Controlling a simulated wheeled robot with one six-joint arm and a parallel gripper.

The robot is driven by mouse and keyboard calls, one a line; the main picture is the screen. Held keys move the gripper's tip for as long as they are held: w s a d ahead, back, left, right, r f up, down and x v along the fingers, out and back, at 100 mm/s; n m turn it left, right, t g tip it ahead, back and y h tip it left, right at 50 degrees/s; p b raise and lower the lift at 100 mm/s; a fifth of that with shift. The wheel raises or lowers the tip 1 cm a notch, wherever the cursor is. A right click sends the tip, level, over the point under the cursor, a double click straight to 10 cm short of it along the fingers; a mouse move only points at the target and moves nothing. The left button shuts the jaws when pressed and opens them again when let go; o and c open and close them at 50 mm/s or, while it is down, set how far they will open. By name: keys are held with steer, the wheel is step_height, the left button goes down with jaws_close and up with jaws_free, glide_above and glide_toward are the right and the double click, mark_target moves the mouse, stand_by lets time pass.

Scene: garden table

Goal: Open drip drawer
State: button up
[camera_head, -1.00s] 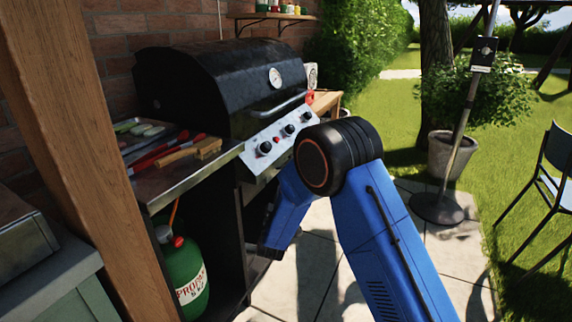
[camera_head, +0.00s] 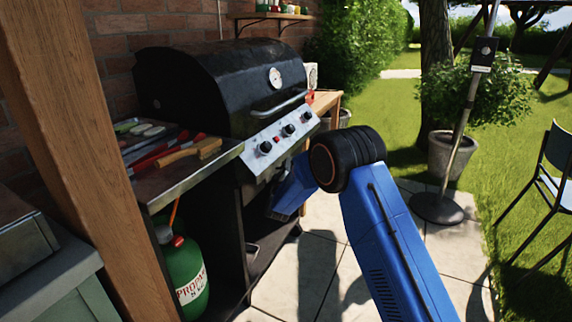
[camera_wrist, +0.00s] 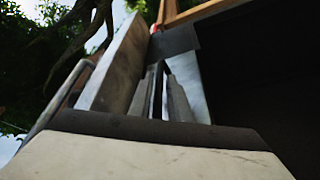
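The black grill (camera_head: 220,85) stands against the brick wall, with its lid shut and a silver knob panel (camera_head: 280,138) in front. I cannot clearly make out the drip drawer; the area below the panel is dark and partly covered by my blue arm. A small grey handle-like part (camera_head: 252,249) shows low in the open cabinet.
Tongs and wooden-handled tools (camera_head: 185,152) lie on the side shelf (camera_head: 190,180). A wooden post (camera_head: 85,140) is at left. Paving (camera_head: 325,265) is open before the grill; a chair (camera_head: 555,175) is at right.

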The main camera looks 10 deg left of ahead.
steer(key=shift+w+r, duration=0.1)
steer(key=shift+w, duration=0.15)
jaws_close()
steer(key=shift+d, duration=0.1)
steer(key=s+d, duration=0.4)
steer(key=d, duration=0.8)
steer(key=s+d, duration=0.5)
steer(key=d, duration=0.7)
steer(key=shift+d, duration=0.35)
jaws_free()
